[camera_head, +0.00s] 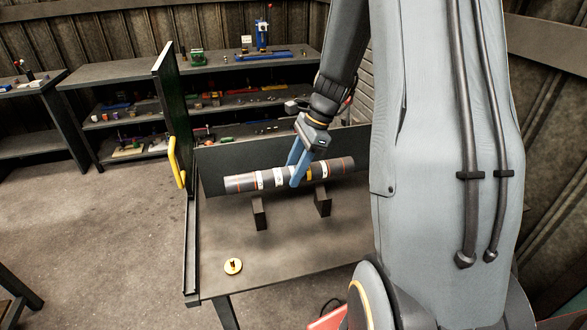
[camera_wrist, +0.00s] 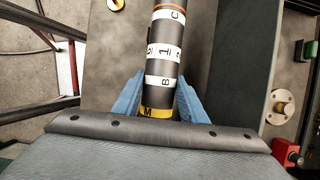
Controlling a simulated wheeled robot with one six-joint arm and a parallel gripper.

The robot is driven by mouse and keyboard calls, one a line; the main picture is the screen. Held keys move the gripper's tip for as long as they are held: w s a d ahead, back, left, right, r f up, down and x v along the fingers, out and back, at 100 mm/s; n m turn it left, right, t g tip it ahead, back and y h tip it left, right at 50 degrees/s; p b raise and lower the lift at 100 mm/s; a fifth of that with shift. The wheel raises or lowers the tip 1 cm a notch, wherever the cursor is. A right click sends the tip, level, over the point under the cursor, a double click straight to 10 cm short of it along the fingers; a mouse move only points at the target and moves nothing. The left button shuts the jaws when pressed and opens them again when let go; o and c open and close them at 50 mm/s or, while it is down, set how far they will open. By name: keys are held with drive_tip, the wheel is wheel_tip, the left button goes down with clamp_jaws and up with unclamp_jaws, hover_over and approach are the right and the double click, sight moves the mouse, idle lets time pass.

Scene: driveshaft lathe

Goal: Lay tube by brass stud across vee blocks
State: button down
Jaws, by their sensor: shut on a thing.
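A dark tube (camera_head: 267,180) with white bands, a yellow band and orange rings lies level across the head view. My gripper (camera_head: 296,172) has its blue fingers shut around the tube near its middle. In the wrist view the tube (camera_wrist: 165,65) runs between the fingers (camera_wrist: 158,98), showing letters such as C, B and M. Two dark vee blocks, a left one (camera_head: 260,213) and a right one (camera_head: 322,201), stand beneath the tube. I cannot tell whether it touches them. The round brass stud (camera_head: 233,266) is at the bench's front left, well apart from the tube.
The dark bench top (camera_head: 285,255) is clear in front of the blocks. A low dark panel (camera_head: 225,163) stands behind the tube. An upright guard with a yellow handle (camera_head: 176,162) stands at the left. Shelves (camera_head: 120,97) with small parts are farther back.

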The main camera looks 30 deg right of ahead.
drive_tip(key=shift+f+b, duration=2.05)
drive_tip(key=shift+f, duration=2)
drive_tip(key=c, duration=1)
unclamp_jaws()
drive_tip(key=shift+b+v, duration=0.8)
drive_tip(key=shift+v, duration=3.1)
drive_tip(key=s+a+n+h, duration=0.1)
drive_tip(key=s+a+n, duration=0.3)
drive_tip(key=n, duration=0.2)
drive_tip(key=s+a+f+n+h, duration=0.1)
drive_tip(key=s+a+n+h, duration=0.1)
drive_tip(key=s+a+n, duration=0.2)
drive_tip(key=s+a+f+n+h, duration=0.1)
drive_tip(key=s+a+n, duration=0.3)
drive_tip(key=n, duration=0.6)
drive_tip(key=shift+s+a+f+t+h+b, duration=0.15)
drive_tip(key=shift+a+t+h+b, duration=0.2)
drive_tip(key=shift+a, duration=0.7)
